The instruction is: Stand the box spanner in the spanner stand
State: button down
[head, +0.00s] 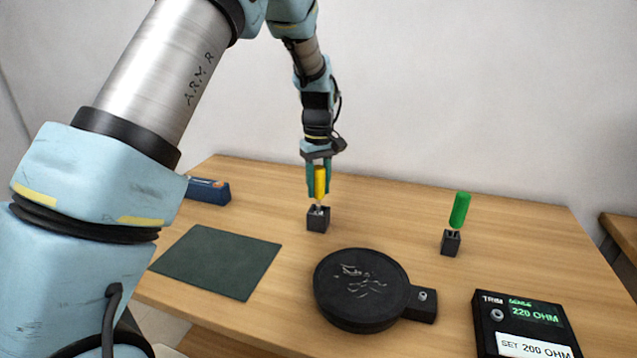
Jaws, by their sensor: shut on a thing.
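My gripper (318,190) points down and is shut on the yellow handle of a tool, which appears to be the box spanner (320,183). The spanner is upright. A short piece of its shaft shows below the handle, and its lower end meets the top of a small dark square stand (318,220), which appears to be the spanner stand. I cannot tell how deep the tip sits in the stand. A green-handled tool (460,210) stands upright in a second small dark stand (451,243) to the right.
A round black pad (350,290) with a side tab lies in front. A trim box (525,325) reading 220 OHM, labelled SET 200 OHM, is at the front right. A dark green mat (218,262) lies left, a blue object (208,190) behind it. The wooden table (390,225) is clear between the stands.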

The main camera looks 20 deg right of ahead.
jog(key=shift+f, duration=0.5)
jog(key=shift+c, duration=2.2)
grip_release()
notch_tip(320, 180, up, 11)
jog(key=shift+f+b, duration=0.1)
jog(key=shift+b, duration=1.15)
jog(key=a+f, duration=0.3)
jog(key=a, duration=1.8)
jog(key=s+a+f, duration=0.2)
jog(key=s+a, duration=0.3)
jog(key=a, duration=0.3)
jog(key=s+a+f+m+t, duration=0.1)
jog(key=s+a+f, duration=0.1)
jog(key=s+a, duration=0.4)
jog(key=shift+a+f+m+t, duration=0.3)
jog(key=shift+a+f, duration=0.05)
jog(key=shift+a, duration=0.5)
